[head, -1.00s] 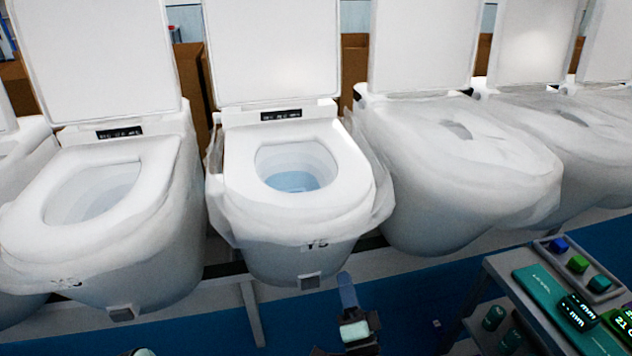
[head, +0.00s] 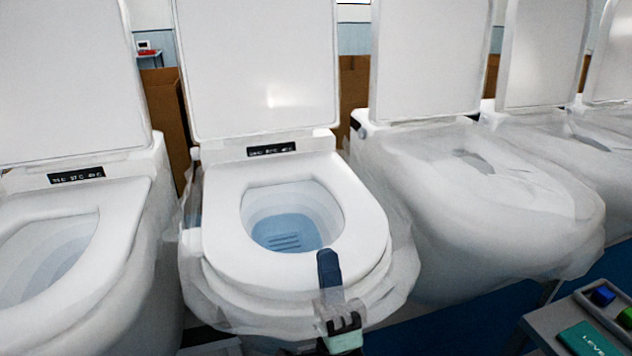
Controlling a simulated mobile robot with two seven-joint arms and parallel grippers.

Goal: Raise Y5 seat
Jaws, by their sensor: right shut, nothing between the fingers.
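The Y5 toilet's white seat (head: 225,218) lies flat on the bowl, and its lid (head: 257,65) stands upright behind it. Clear plastic wrap (head: 393,265) hangs around the bowl's outside. Bluish water shows inside the bowl. My right gripper (head: 328,262) comes up from the bottom, with its dark blue fingers together and empty. The fingers overlap the seat's front rim in the picture, near the inner edge; whether they touch it I cannot tell. The Y5 label is not visible now. My left gripper is not in view.
Another toilet with its seat down (head: 122,215) stands at the left. Plastic-covered toilets (head: 480,210) stand at the right. A grey cart (head: 540,322) with coloured blocks and a green box (head: 588,340) is at the lower right. Cardboard (head: 165,112) stands behind.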

